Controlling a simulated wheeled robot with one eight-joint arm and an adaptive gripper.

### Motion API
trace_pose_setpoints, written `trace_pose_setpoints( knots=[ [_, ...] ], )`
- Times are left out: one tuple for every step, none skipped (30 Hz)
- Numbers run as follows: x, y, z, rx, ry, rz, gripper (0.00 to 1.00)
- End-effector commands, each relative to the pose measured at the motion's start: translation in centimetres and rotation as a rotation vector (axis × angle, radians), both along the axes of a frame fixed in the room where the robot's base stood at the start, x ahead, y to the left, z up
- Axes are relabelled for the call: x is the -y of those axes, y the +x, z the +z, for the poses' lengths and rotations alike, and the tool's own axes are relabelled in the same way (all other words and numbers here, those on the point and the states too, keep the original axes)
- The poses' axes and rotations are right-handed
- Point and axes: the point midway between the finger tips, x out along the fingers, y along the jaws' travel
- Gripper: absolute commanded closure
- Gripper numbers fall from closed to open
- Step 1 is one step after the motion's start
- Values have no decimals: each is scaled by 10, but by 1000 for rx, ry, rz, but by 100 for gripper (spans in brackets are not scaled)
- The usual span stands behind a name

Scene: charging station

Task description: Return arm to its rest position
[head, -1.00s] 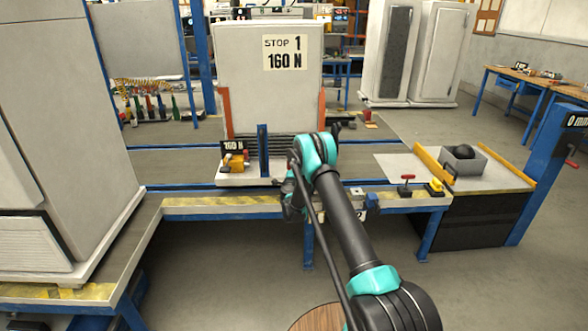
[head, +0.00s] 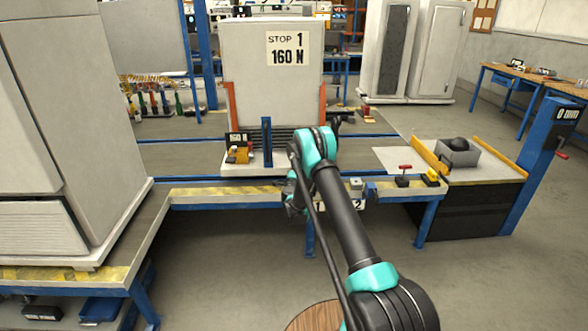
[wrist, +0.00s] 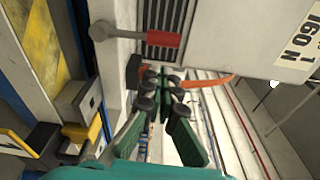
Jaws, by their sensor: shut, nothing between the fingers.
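My arm (head: 342,205), dark with teal joints, reaches forward from the lower right of the head view and bends down at a teal elbow. My gripper (wrist: 163,84) shows in the wrist view with green fingers and dark pads brought together, nothing held between them. In the head view the hand end is mostly hidden behind my arm, in front of the bench edge. The white cabinet (head: 270,85) marked STOP 1, 160 N stands beyond it. In the wrist view a red-handled lever (wrist: 163,40) appears above the fingers.
A large white cabinet (head: 60,130) stands at the left on a bench. To the right, the bench (head: 433,203) carries a red-handled clamp (head: 404,176) and a grey box (head: 458,152). Bare floor (head: 240,255) lies in front of the bench.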

Motion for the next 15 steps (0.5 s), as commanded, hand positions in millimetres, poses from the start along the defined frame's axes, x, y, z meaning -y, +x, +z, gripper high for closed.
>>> trace_pose_setpoints(
  knots=[
    [0, 0, 1, 0, -1, 0, 100],
    [0, 0, 2, 1, -3, 2, 100],
    [0, 0, 6, 2, -8, 6, 100],
    [-1, 0, 10, 4, -15, 12, 100],
    [-2, -1, 16, 5, -24, 20, 100],
    [-3, -2, 26, 10, -43, 34, 100],
    [-4, -3, 35, 13, -59, 48, 100],
    [-6, -4, 46, 16, -79, 65, 100],
    [-9, -7, 61, 20, -110, 90, 100],
    [-11, -10, 73, 23, -133, 109, 100],
    [-13, -13, 85, 25, -160, 130, 100],
    [-16, -17, 101, 27, -196, 158, 100],
    [-18, -21, 112, 27, -223, 180, 100],
    [-20, -25, 123, 27, -250, 202, 100],
    [-23, -32, 136, 26, -286, 231, 100]
  ],
)
